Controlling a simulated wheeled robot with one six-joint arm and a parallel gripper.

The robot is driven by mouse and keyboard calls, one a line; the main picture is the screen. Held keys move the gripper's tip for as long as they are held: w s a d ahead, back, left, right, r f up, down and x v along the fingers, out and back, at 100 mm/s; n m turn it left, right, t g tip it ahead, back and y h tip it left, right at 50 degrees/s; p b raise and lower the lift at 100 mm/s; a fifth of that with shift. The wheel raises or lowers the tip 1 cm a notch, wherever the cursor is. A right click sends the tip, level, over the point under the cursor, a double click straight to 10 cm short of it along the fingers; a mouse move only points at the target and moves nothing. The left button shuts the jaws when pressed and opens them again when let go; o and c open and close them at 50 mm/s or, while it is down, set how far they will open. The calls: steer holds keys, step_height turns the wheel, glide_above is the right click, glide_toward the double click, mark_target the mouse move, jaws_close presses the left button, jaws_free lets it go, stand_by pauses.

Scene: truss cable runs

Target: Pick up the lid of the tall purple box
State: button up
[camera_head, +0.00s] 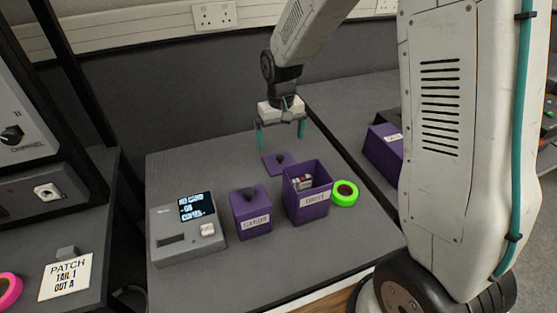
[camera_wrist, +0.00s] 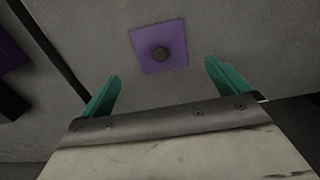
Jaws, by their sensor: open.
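A purple square lid (camera_head: 279,163) with a dark round knob lies flat on the table behind an open purple box (camera_head: 307,207). The lid also shows at the top middle of the wrist view (camera_wrist: 150,45), knob upward. The open box has a white label and holds small things. A closed purple box (camera_head: 252,211) with a knobbed lid stands to its left. My gripper (camera_head: 281,138) is open and empty above the loose lid, teal fingers pointing down. In the wrist view, the lid lies beyond the fingers (camera_wrist: 163,72), roughly centred between them.
A bright green tape roll (camera_head: 344,193) touches or nearly touches the open box's right side. A grey device with a screen (camera_head: 187,229) stands at the left of the grey table. Another purple box (camera_head: 383,149) stands on the right-hand surface. The table around the loose lid is mostly clear.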

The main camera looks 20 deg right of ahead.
mark_target(280, 156)
steer(key=shift+w+f, duration=0.25)
steer(key=shift+f, duration=0.55)
step_height(280, 156, down, 7)
steer(key=shift+s+r, duration=0.1)
steer(key=c, duration=0.8)
